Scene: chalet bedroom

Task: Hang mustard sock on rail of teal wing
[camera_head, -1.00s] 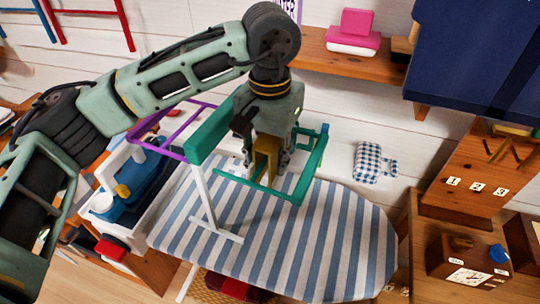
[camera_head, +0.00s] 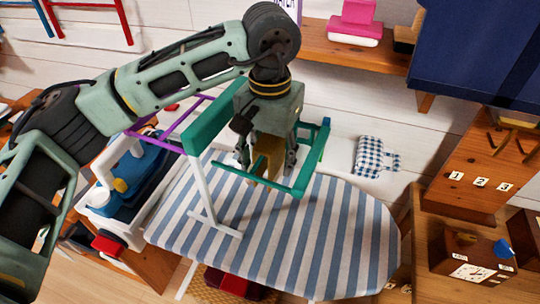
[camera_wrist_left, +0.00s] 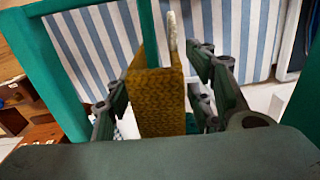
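The mustard sock (camera_head: 264,160) hangs across a bar of the teal wing (camera_head: 309,166), above the striped ironing board. In the left wrist view the sock (camera_wrist_left: 158,100) shows as a knitted mustard band, with the teal bar (camera_wrist_left: 148,35) running up to its top edge. My left gripper (camera_head: 268,165) points down over the wing with its fingers on either side of the sock. In the wrist view the fingers (camera_wrist_left: 160,85) stand apart, with a narrow gap at the sock's right side. The sock's lower end is partly hidden. My right gripper is not in view.
The blue-and-white striped board (camera_head: 320,235) lies below, mostly clear. A white post (camera_head: 205,190) and a purple wing (camera_head: 185,125) stand at its left. A checked pouch (camera_head: 370,155) lies behind. A wooden clock (camera_head: 470,258) stands at right, below a dark blue hanging cloth (camera_head: 480,55).

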